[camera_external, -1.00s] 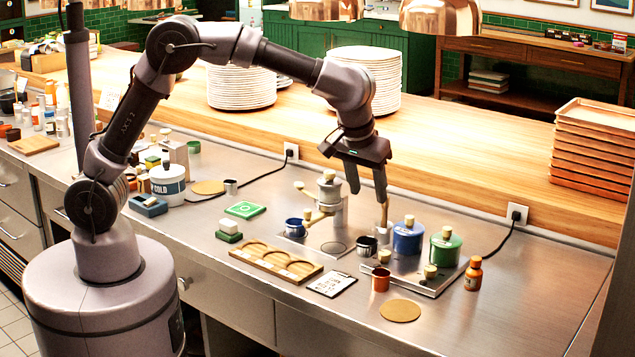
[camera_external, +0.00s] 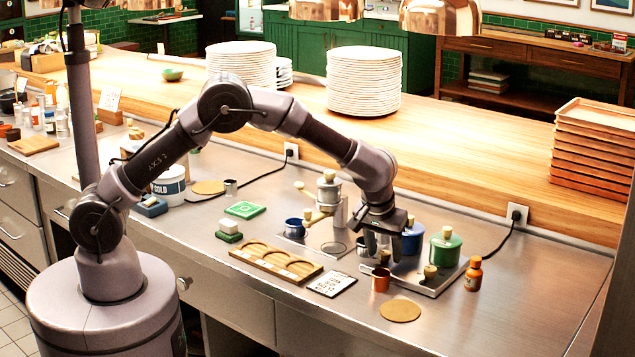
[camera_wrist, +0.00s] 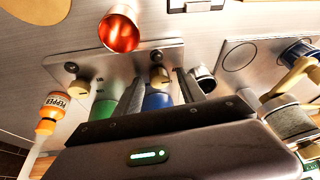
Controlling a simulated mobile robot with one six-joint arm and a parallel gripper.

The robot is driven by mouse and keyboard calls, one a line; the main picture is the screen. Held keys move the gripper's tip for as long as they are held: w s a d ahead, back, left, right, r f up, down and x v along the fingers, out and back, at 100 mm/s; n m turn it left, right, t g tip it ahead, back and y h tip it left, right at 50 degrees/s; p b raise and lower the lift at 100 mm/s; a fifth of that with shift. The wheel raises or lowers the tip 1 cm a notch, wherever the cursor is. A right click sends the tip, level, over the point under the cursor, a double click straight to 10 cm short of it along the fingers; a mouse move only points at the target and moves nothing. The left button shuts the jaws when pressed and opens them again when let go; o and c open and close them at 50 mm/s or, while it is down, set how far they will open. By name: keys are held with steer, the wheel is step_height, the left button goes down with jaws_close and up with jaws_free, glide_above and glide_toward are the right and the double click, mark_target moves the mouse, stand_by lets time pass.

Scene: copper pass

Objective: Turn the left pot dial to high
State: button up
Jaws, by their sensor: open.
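The left pot dial (camera_external: 384,257) is a small cream knob on the front of a metal hot plate (camera_external: 433,289), before the blue pot (camera_external: 412,238). In the wrist view this dial (camera_wrist: 158,75) shows between my two fingers. My gripper (camera_external: 383,250) points down just above it, open, with a finger on either side in the picture; I cannot tell whether either touches it. The right dial (camera_external: 430,272) stands before the green pot (camera_external: 445,250). The arm partly hides the blue pot. The dial's setting is too small to read.
A copper cup (camera_external: 380,279) stands close in front of the left dial. A dark small pot (camera_external: 366,246) is just left of my fingers. An orange pepper bottle (camera_external: 473,274) stands right of the plate. A grinder (camera_external: 328,193) is behind left.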

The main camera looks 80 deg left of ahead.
jaws_close()
